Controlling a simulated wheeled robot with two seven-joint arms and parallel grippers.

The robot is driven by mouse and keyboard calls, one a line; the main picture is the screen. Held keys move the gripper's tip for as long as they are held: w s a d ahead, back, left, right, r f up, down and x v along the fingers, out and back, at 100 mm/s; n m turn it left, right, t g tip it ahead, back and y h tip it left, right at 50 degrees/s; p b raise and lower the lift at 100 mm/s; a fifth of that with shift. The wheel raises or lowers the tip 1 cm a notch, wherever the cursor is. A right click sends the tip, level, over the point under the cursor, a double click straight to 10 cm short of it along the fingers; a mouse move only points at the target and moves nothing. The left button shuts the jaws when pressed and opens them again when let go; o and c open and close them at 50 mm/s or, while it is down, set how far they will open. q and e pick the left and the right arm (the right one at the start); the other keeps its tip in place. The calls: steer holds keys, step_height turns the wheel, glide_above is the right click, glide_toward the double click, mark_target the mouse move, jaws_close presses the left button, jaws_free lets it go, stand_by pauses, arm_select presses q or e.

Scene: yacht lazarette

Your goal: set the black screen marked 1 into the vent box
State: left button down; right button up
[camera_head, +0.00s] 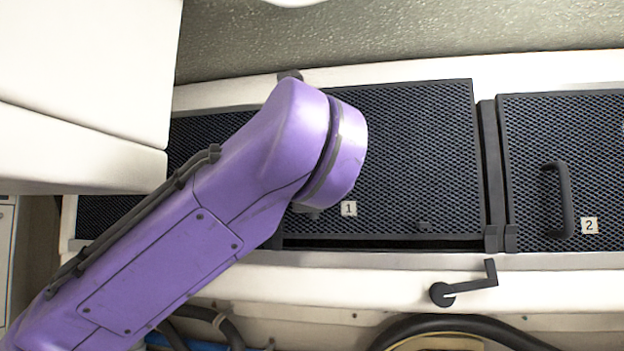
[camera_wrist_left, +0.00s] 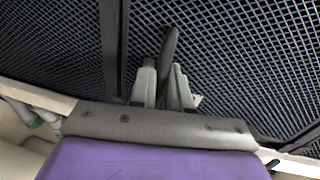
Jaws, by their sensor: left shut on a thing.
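The black mesh screen marked 1 (camera_head: 420,150) lies over the middle bay of the vent box (camera_head: 400,259). A dark gap shows along its front edge, and its right edge is close beside the black divider (camera_head: 489,150). My arm hides its left part in the head view. In the left wrist view, my left gripper (camera_wrist_left: 165,82) is shut on the screen's black handle (camera_wrist_left: 169,45), with one finger on each side. In the head view the fingers are hidden behind my purple wrist. My right gripper is not in view.
The screen marked 2 (camera_head: 540,130), with an upright handle (camera_head: 562,200), lies to the right of the divider. More dark mesh shows at the left (camera_head: 100,215). A black crank lever (camera_head: 462,290) sticks out on the white front ledge. A white panel (camera_head: 80,90) overhangs the upper left.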

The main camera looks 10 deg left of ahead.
arm_select(q)
steer(key=shift+f+b, duration=1.2)
steer(key=shift+f, duration=0.1)
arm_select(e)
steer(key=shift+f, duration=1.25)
arm_select(q)
steer(key=c, duration=1)
jaws_free()
